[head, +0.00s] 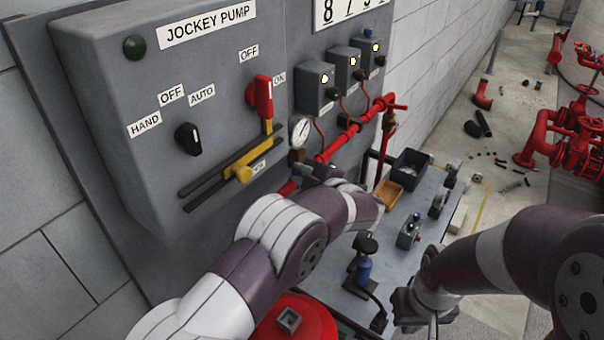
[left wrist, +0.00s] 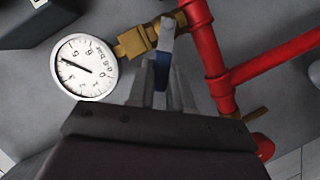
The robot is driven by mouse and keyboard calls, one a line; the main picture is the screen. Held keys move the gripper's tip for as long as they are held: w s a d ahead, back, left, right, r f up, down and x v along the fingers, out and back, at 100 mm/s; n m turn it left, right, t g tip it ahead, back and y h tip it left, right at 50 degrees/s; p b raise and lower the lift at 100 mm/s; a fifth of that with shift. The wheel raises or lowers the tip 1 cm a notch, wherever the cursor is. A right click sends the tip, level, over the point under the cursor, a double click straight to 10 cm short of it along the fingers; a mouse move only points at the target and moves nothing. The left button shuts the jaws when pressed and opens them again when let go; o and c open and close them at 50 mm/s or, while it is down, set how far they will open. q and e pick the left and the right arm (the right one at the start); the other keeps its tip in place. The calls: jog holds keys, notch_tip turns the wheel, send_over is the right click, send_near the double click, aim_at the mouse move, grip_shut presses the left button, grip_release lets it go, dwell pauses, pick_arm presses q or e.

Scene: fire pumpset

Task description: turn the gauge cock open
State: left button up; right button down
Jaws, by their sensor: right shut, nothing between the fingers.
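The pressure gauge (head: 301,131) is a white round dial on the grey panel; it also shows in the left wrist view (left wrist: 85,67). Its brass gauge cock (left wrist: 137,42) sits between the dial and a red pipe. The cock's lever (left wrist: 167,28) is pale metal with a blue grip. My left gripper (left wrist: 163,68) has its fingers close together on both sides of the blue grip and looks shut on it. My right gripper (head: 425,312) is shut and empty, low over the bench.
The jockey pump cabinet (head: 160,110) with a red handle (head: 263,97) stands to the left. Red pipe (head: 345,140) runs beside the gauge.

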pick_arm(q)
jog(key=o, duration=0.4)
jog(key=shift+w, duration=0.1)
jog(key=b+v, duration=0.4)
jog(key=v, duration=0.8)
jog(key=shift+s+d, duration=0.2)
jog(key=shift+s, duration=0.05)
